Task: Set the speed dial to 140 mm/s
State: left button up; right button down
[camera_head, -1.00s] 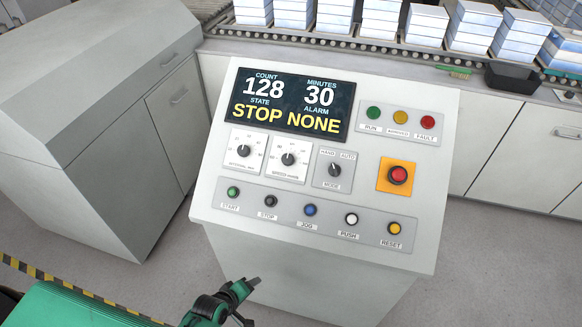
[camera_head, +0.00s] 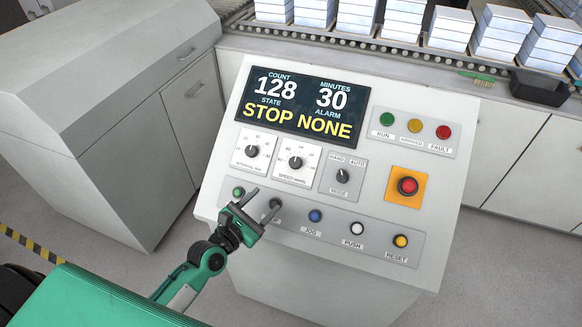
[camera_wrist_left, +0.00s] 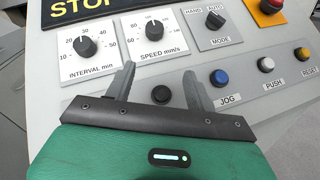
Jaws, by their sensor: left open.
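The speed dial (camera_head: 295,162) is a black round knob on a white plate labelled SPEED mm/s, in the middle of the sloped console panel. The fine scale numbers are hard to read. My left gripper (camera_head: 263,199) is open and empty, below the dial and in front of the START and STOP buttons. In the left wrist view the two fingers (camera_wrist_left: 158,82) point up toward the panel, apart from the dial. My right gripper is not in view.
The interval dial (camera_head: 252,151) sits left of the speed dial and the mode switch (camera_head: 342,176) right of it. A row of buttons runs below, including the black STOP button (camera_wrist_left: 161,94). A red emergency button (camera_head: 407,186) is at the right. The display (camera_head: 303,107) reads STOP NONE.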

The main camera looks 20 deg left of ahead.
aim_at(292, 166)
pick_arm(q)
jog(key=shift+n+t, duration=0.3)
jog(key=shift+n, duration=0.5)
jog(key=p+x, duration=0.1)
jog(key=x, duration=0.3)
jog(key=r+p+x, duration=0.1)
jog(key=x, duration=0.3)
jog(key=p+x, duration=0.1)
jog(key=x, duration=0.3)
jog(key=shift+w+a+r+p, duration=0.25)
jog(key=shift+a+p, duration=0.1)
jog(key=shift+p, duration=0.05)
jog(key=shift+x, duration=0.75)
jog(key=shift+f, duration=0.1)
